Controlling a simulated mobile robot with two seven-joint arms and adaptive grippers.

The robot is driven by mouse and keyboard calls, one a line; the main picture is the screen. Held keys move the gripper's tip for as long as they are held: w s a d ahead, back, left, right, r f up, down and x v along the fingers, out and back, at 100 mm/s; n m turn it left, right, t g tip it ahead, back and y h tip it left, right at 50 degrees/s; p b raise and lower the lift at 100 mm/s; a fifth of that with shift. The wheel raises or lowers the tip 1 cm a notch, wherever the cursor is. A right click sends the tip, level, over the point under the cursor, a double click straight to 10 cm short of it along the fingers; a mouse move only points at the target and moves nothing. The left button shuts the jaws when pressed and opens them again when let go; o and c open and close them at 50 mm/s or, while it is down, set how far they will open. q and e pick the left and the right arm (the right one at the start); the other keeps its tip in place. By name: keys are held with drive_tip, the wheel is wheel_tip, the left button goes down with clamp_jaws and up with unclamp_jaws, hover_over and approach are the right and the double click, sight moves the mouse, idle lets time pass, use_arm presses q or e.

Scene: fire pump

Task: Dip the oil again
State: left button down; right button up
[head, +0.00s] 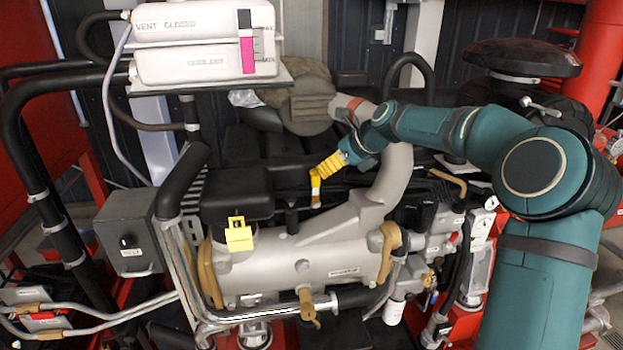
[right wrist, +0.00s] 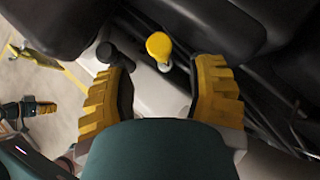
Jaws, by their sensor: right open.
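The yellow dipstick handle (head: 315,183) stands up among dark parts behind the silver engine housing, with a pale neck below it. It also shows in the right wrist view as a rounded yellow tab (right wrist: 159,47). My right gripper (head: 324,168) is just above the handle in the head view. In the right wrist view its ridged yellow fingers (right wrist: 163,85) are spread apart, with nothing between them; the handle is beyond the fingertips, near the middle of the gap. The dipstick's lower part is hidden. My left gripper is not in view.
A yellow square-topped part (head: 238,237) is on the engine at left. A black stub (right wrist: 104,52) is close to the left fingertip in the right wrist view. The white coolant tank (head: 190,62) stands upper left, and a grey curved pipe (head: 392,180) is right of the handle.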

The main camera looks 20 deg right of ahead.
drive_tip(key=x, duration=0.8)
drive_tip(key=shift+w+a+f, duration=0.15)
drive_tip(key=shift+w+f, duration=0.05)
drive_tip(key=shift+f, duration=0.1)
drive_tip(key=shift+c, duration=0.2)
clamp_jaws()
